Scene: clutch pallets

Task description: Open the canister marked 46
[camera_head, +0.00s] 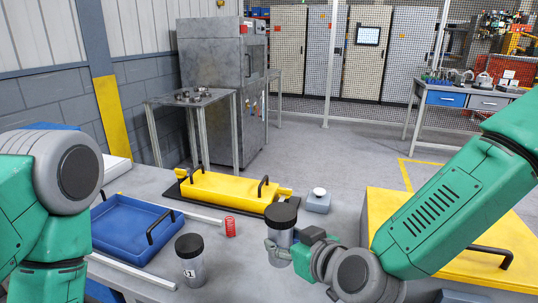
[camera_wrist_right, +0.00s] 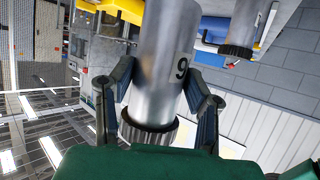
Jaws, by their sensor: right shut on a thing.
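A metal canister with a black lid (camera_head: 281,213) is in my right gripper (camera_head: 280,246), which grips its side below the lid. In the right wrist view, which appears upside down, the canister (camera_wrist_right: 165,45) sits between the two fingers (camera_wrist_right: 163,95), with its ribbed black lid on. One digit shows at its edge, reading like 9 here, so 6 upright; the rest of the label is hidden. A second lidded canister (camera_head: 190,268) stands on the table at centre left; its label is too small to read surely. My left arm shows at the left edge, its gripper out of view.
A blue tray (camera_head: 110,240) with black handles lies left. A yellow case (camera_head: 225,192) lies behind, with a small grey box with a white knob (camera_head: 318,202) beside it. A red spring (camera_head: 230,227) stands between. A yellow lid (camera_head: 480,265) lies right, under my right arm.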

